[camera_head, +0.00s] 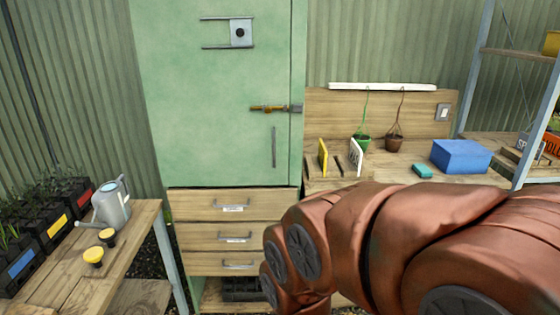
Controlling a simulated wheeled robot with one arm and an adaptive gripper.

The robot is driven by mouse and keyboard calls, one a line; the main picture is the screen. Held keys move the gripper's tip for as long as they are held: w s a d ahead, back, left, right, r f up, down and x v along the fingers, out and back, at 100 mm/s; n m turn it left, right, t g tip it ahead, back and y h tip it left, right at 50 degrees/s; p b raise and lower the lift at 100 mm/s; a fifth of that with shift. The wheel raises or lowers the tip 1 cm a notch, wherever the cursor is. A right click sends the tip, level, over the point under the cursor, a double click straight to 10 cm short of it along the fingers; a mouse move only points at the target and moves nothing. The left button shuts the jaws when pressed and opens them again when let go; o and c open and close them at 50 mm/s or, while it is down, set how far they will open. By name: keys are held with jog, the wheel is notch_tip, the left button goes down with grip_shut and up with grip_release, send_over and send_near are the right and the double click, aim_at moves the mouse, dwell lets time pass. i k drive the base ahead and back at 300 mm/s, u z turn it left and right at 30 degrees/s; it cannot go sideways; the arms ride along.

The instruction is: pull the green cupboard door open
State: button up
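The green cupboard door (205,95) fills the upper left-middle of the head view and looks closed. A vertical grey bar handle (274,147) is on its lower right part. A brass bolt (268,108) lies across the door's right side, and its right end meets a grey bracket (295,108) at the edge. I cannot tell whether the bolt is engaged. A square grey plate with a dark round centre (241,32) sits higher up between two horizontal bars. My copper-coloured arm crosses the lower right. My gripper is not visible.
Wooden drawers (232,237) with bar handles sit under the door. At left, a wooden bench (120,255) holds a watering can (113,205). My arm hides part of the area below the worktop.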

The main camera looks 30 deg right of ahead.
aim_at(201, 89)
jog(key=z, duration=0.05)
jog(key=k, duration=0.65)
jog(key=u, duration=1)
jog(key=i, duration=1.4)
jog(key=z, duration=0.65)
jog(key=i, duration=0.55)
jog(key=z, duration=0.55)
